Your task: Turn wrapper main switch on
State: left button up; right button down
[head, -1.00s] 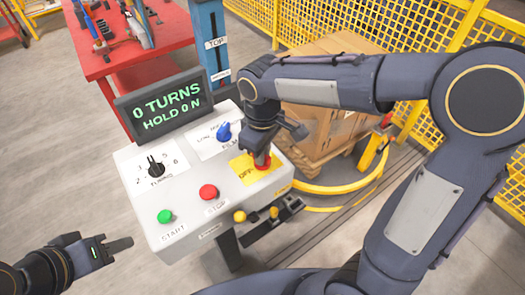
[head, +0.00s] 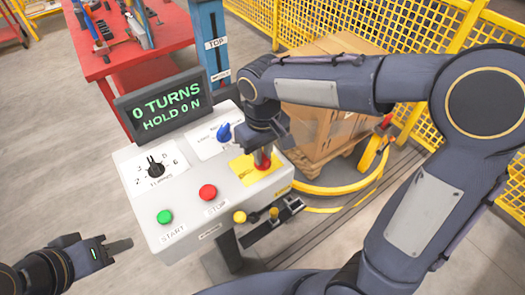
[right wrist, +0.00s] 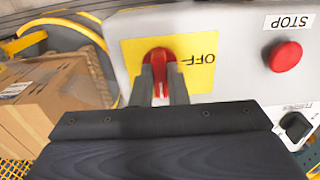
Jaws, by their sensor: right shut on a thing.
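The main switch is a red rotary knob (right wrist: 163,62) on a yellow plate (right wrist: 198,50) marked OFF, on the grey control panel (head: 184,231). In the head view the red knob (head: 262,160) shows just under my right gripper (head: 264,150). In the right wrist view my right gripper (right wrist: 163,80) has its two fingers on either side of the knob, shut on it. The knob's far end shows beyond the fingers. My left gripper (head: 124,247) is at the lower left, apart from the panel; its finger gap is not clear.
The panel carries a green START button (head: 165,216), a red STOP button (head: 208,192), a black turns knob (head: 155,169) and a blue film knob (head: 224,132). The display (head: 160,102) reads 0 TURNS, HOLD 0 N. A boxed pallet load (head: 325,110) and yellow fence stand behind.

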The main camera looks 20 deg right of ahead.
jog(key=c, duration=1.4)
grip_release()
jog(key=shift+c, duration=0.2)
notch_tip(320, 180, up, 8)
jog(key=shift+f, duration=0.1)
